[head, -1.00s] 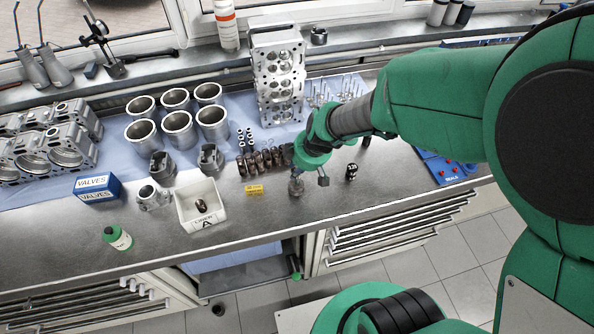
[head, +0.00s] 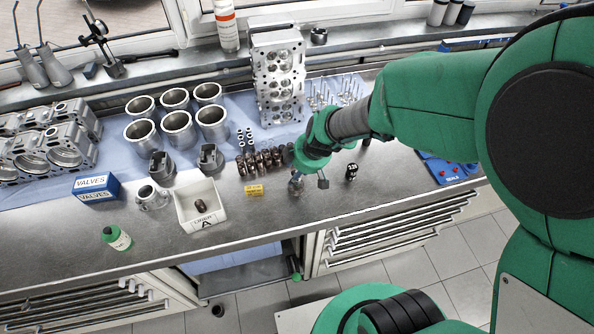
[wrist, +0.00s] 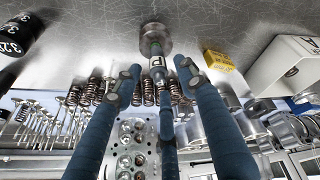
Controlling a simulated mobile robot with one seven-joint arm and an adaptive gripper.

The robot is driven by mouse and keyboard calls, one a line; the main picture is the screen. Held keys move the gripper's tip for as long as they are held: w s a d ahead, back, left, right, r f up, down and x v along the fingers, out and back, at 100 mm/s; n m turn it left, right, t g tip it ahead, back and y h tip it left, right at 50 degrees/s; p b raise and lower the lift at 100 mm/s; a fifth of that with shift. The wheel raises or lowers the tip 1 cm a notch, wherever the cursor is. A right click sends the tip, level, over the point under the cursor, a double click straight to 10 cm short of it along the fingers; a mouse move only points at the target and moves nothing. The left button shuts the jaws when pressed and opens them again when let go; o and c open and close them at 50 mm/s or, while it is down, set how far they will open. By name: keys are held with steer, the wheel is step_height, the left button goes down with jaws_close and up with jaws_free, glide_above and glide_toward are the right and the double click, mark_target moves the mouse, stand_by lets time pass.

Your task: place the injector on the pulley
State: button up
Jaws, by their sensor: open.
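The pulley (wrist: 154,40), a round grey metal part, lies on the steel bench in the wrist view. It also shows just below my gripper in the head view (head: 295,189). A slim cylindrical part with a dark, pale-banded body, seemingly the injector (wrist: 185,66), shows beside the pulley in the wrist view, between my fingertips. I cannot tell whether it touches the pulley. My gripper (wrist: 158,78) is open, its blue fingers spread around that part. In the head view my gripper (head: 297,175) is close above the pulley, and the injector cannot be made out there.
Brown springs (head: 262,160) stand behind my gripper. A yellow box (head: 254,190) and a white bin (head: 200,228) marked A are to the left. A black cylinder (head: 352,171) stands to the right. Bare bench lies in front.

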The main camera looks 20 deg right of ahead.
steer(key=shift+r, duration=0.2)
steer(key=shift+r+p, duration=0.3)
steer(key=p+v, duration=0.1)
steer(key=v, duration=1)
steer(key=shift+s+r, duration=0.15)
steer(key=shift+s, duration=0.05)
steer(key=s+d+r+m+h, duration=0.1)
steer(key=s+d+r+m, duration=0.1)
steer(key=s+r+m, duration=0.3)
steer(key=s+d+r+m+t+h, duration=0.1)
steer(key=s+r+m, duration=0.4)
steer(key=s+r, duration=0.7)
step_height(320, 180, up, 4)
steer(key=shift+d+f+m+t, duration=0.1)
steer(key=shift+d+m+t, duration=0.2)
steer(key=shift+d+m, duration=0.15)
